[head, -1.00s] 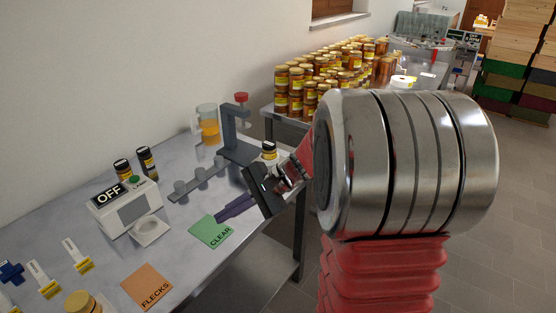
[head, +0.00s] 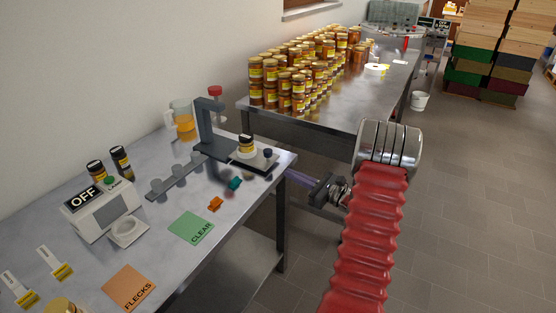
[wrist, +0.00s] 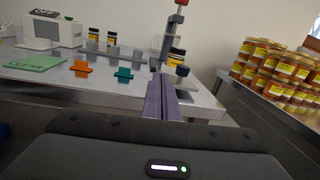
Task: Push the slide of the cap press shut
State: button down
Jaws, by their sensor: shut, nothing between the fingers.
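The cap press (head: 208,125) is a dark grey stand with a red knob on top, at the back right of the steel table. Its slide (head: 262,161) sticks out to the right, bearing a jar (head: 246,144) with a dark lid and a dark blue knob (head: 268,153) at its outer end. In the wrist view the jar (wrist: 176,56) and knob (wrist: 183,71) show just beyond and right of my fingertips. My gripper (head: 290,175), with purple fingers, is shut and empty beside the table's right end, apart from the slide as far as I can see.
An orange clip (head: 215,204) and a teal clip (head: 235,183) lie in front of the press. A green CLEAR card (head: 190,229) lies nearer. A second table (head: 330,123) with many stacked honey jars stands behind. Open floor lies to the right.

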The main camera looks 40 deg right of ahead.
aim_at(271, 154)
jog(key=d, duration=0.1)
jog(key=s+d+f+m+h, duration=0.1)
jog(key=d, duration=0.1)
jog(key=s+d+f+m+t+h, duration=0.1)
jog(key=shift+d+f, duration=0.15)
jog(key=shift+d, duration=0.2)
jog(key=shift+w, duration=0.15)
jog(key=w, duration=0.4)
jog(key=w+a, duration=0.1)
jog(key=w, duration=0.4)
jog(key=w+r, duration=0.1)
jog(key=w, duration=0.3)
jog(key=shift+w+a, duration=0.3)
jog(key=shift+a, duration=0.05)
